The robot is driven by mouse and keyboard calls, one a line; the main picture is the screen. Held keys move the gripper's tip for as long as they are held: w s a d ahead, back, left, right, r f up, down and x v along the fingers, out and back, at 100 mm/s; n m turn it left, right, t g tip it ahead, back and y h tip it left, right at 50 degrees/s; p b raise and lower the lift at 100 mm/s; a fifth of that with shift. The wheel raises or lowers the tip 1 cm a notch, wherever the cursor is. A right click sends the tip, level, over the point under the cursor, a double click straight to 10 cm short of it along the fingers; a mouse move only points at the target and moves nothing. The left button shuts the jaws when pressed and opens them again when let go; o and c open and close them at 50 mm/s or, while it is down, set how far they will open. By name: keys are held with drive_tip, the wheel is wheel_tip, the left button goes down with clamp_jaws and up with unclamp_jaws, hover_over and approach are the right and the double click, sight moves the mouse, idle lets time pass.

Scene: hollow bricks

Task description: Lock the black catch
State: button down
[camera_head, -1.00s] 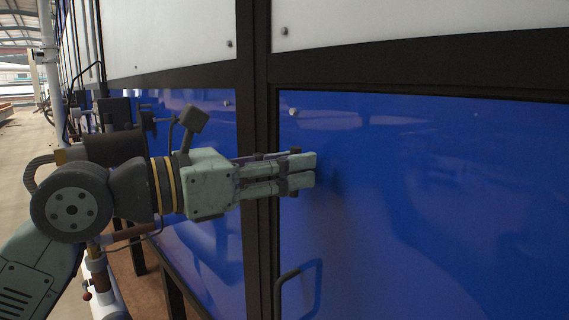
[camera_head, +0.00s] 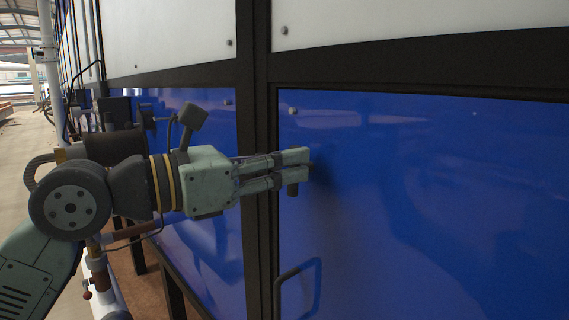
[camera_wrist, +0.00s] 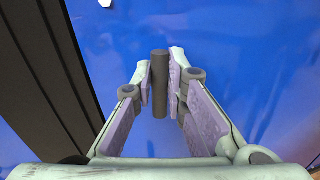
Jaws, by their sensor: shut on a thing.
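The black catch (camera_wrist: 160,88) shows in the wrist view as a dark grey bar between my fingertips, against the blue panel. In the head view a short dark piece of it (camera_head: 292,189) sticks out below my fingers, in front of the blue door panel. My gripper (camera_head: 298,166) reaches to the right past the dark frame post, close to the panel. In the wrist view my gripper (camera_wrist: 161,75) has a finger on each side of the catch and is shut on it. The fingers hide part of the catch in the head view.
A dark vertical post (camera_head: 261,200) stands left of the door panel (camera_head: 440,210). A black bar handle (camera_head: 298,275) sits low on the panel. White panels lie above a dark rail. A pale bolt head (camera_head: 293,110) is above my gripper.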

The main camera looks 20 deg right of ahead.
drive_tip(key=shift+f+b, duration=0.4)
drive_tip(key=shift+b, duration=0.4)
drive_tip(key=shift+r, duration=0.1)
drive_tip(key=c, duration=1.8)
unclamp_jaws()
drive_tip(key=shift+d, duration=0.1)
drive_tip(key=shift+o, duration=1)
drive_tip(key=shift+w, duration=0.1)
drive_tip(key=shift+r, duration=0.1)
